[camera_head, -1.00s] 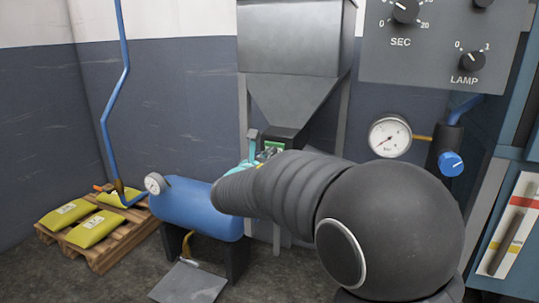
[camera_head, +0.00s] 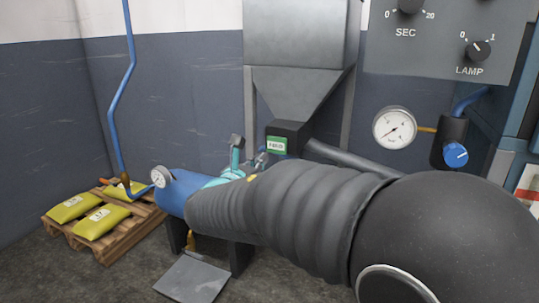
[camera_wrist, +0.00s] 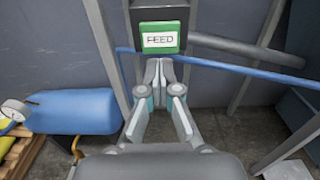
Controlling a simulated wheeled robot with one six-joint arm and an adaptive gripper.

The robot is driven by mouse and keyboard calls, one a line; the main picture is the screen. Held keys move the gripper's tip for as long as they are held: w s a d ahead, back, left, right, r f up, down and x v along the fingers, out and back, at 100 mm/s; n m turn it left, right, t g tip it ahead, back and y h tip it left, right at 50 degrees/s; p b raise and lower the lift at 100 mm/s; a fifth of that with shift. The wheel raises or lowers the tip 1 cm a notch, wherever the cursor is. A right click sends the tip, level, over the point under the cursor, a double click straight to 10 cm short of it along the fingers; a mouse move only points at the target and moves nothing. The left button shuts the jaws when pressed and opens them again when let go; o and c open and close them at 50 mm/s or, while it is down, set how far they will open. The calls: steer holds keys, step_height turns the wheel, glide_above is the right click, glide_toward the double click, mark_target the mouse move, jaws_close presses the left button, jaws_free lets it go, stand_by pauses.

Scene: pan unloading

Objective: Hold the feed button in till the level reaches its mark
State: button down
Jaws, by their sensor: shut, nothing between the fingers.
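The feed button, a white plate marked FEED in a green frame (camera_wrist: 158,38), sits on the dark box under the hopper. It also shows in the head view (camera_head: 277,145). My gripper (camera_wrist: 157,64) is shut and empty, with its fingertips just below the green frame in the wrist view. I cannot tell whether they touch it. In the head view my arm hides most of the gripper. A striped panel (camera_head: 529,185), perhaps the level gauge, is cut off at the right edge, with only white and red showing; no level can be read.
The grey hopper (camera_head: 295,45) stands on legs against the wall. A blue tank (camera_head: 174,196) with a dial is at left, beside a pallet (camera_head: 108,245) with yellow sacks. A pressure gauge (camera_head: 395,128) and a knob panel (camera_head: 440,45) are at right. A blue pipe (camera_wrist: 235,69) crosses behind my fingers.

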steer(key=shift+v, duration=2.05)
steer(key=s+d+f+m+g, duration=0.5)
steer(key=f+m, duration=0.2)
steer(key=s+d+f+m+g, duration=0.4)
steer(key=s+d+f+m, duration=0.1)
steer(key=f+m, duration=0.25)
steer(key=s+d+f+m+g+y, duration=0.2)
steer(key=s+d+m+g+y, duration=0.35)
steer(key=s+m, duration=0.65)
steer(key=s+d+r+m+t, duration=0.3)
steer(key=s+d+m, duration=0.2)
steer(key=s+d, duration=0.1)
steer(key=shift+d+r+y, duration=0.3)
steer(key=shift+d+y, duration=0.05)
steer(key=shift+d, duration=0.4)
